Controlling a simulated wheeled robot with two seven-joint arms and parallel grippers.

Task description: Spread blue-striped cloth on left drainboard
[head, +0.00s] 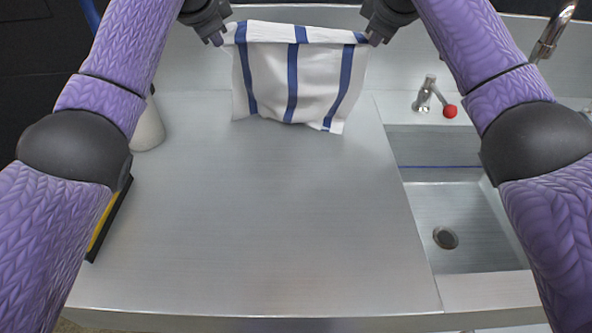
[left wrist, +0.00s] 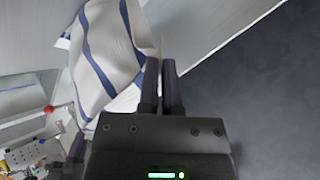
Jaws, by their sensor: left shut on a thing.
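The white cloth with blue stripes (head: 270,80) hangs stretched between my two grippers at the back of the left drainboard (head: 240,220). Its lower edge is at the drainboard's back part; I cannot tell whether it touches the metal. My left gripper (head: 222,38) is shut on the cloth's upper left corner. My right gripper (head: 374,38) is at the upper right corner and appears shut on it. In the left wrist view the cloth (left wrist: 108,50) hangs beside the left gripper's closed fingers (left wrist: 162,75).
A sink basin (head: 460,225) with a drain lies right of the drainboard. A small tap with a red knob (head: 449,111) stands behind it. A white container (head: 148,128) and a black-and-yellow object (head: 103,230) are at the left edge. The drainboard's middle and front are bare.

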